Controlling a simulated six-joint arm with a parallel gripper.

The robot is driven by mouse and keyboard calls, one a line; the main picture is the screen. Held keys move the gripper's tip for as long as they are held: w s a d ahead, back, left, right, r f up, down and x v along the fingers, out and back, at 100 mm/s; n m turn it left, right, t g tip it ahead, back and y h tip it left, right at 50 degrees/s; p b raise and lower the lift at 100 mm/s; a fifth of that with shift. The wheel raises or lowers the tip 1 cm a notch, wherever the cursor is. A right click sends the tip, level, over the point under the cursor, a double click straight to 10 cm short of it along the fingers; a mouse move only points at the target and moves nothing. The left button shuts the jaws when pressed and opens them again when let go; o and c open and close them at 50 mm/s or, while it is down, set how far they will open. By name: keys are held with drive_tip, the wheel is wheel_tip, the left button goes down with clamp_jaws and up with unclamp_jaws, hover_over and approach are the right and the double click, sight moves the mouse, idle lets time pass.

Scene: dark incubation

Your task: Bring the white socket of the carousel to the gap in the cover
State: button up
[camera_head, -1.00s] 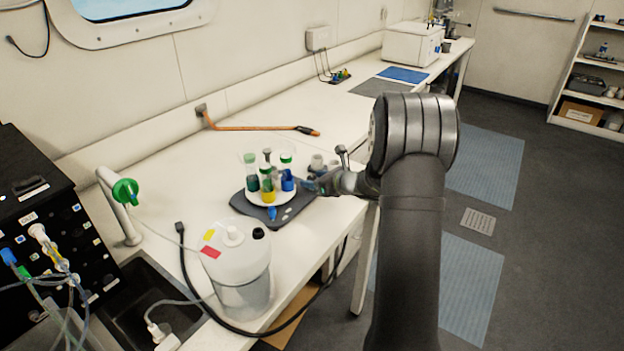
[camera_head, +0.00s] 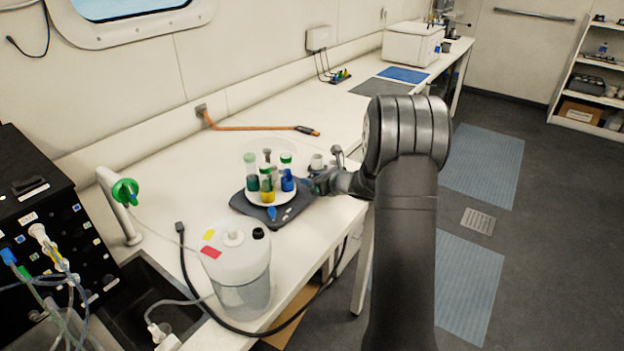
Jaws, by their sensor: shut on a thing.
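The carousel (camera_head: 256,200) is a round white disc on a dark grey base (camera_head: 243,207). It carries several upright clear tubes, among them one with green (camera_head: 252,180), one with yellow (camera_head: 267,188) and one with blue (camera_head: 288,182). A blue marker (camera_head: 272,214) and small pale marks show on the base in front of the disc. My gripper (camera_head: 305,184) comes in from the right and is shut at the disc's right side, against the blue tube; its fingertips are small and partly hidden. I cannot make out the white socket or the gap in the cover.
A white-topped container (camera_head: 233,262) stands in front of the carousel with a black cable beside it. An orange rod (camera_head: 255,127) lies at the back.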

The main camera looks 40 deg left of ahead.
drive_tip(key=shift+m+t, duration=0.3)
drive_tip(key=shift+m, duration=0.1)
drive_tip(key=shift+m+t+h, duration=0.9)
drive_tip(key=shift+m+t, duration=0.9)
drive_tip(key=shift+t, duration=0.3)
drive_tip(key=shift+r+m+t+h, duration=0.1)
drive_tip(key=shift+m+t+h, duration=0.5)
drive_tip(key=shift+m+t, duration=0.3)
drive_tip(key=o, duration=1)
drive_tip(key=v, duration=1.7)
drive_tip(key=shift+d+r, duration=0.1)
drive_tip(key=shift+r, duration=0.1)
